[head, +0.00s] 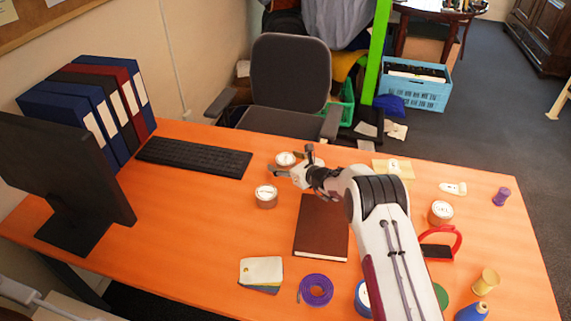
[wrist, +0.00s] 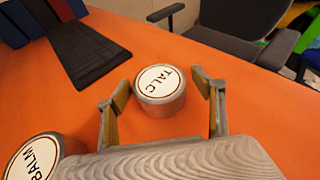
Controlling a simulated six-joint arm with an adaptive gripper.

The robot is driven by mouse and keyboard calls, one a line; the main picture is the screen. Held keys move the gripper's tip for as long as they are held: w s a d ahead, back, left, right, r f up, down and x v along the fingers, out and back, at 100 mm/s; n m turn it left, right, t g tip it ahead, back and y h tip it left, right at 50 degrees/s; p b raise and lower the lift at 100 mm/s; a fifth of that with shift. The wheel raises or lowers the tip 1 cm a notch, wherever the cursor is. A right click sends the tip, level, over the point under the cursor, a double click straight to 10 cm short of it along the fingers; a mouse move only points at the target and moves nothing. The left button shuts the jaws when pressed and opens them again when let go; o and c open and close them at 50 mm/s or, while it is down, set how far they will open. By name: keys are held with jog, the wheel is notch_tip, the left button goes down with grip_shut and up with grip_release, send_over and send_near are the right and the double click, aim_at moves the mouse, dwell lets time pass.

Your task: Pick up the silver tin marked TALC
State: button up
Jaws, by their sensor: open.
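The silver TALC tin (wrist: 160,90) stands upright on the orange desk in the wrist view, its white lid label readable. It sits just ahead of my gripper (wrist: 162,92), roughly between the two fingertips and apart from both. My gripper is open and empty. In the head view the TALC tin (head: 285,159) is partly hidden by my gripper (head: 291,161). A similar tin marked BALM (wrist: 38,158) stands at the lower left of the wrist view, close to the left finger; it also shows in the head view (head: 266,196).
A black keyboard (head: 194,157) lies left of the tins, with binders (head: 92,105) and a monitor (head: 60,170) beyond. A third tin (head: 441,212) stands at right near a red headband-like item (head: 440,243). A chair (head: 290,85) stands behind the desk.

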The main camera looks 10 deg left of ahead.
aim_at(285, 159)
jog(key=c, duration=1.4)
jog(key=shift+o, duration=0.2)
jog(key=shift+r, duration=0.1)
jog(key=shift+r, duration=4.95)
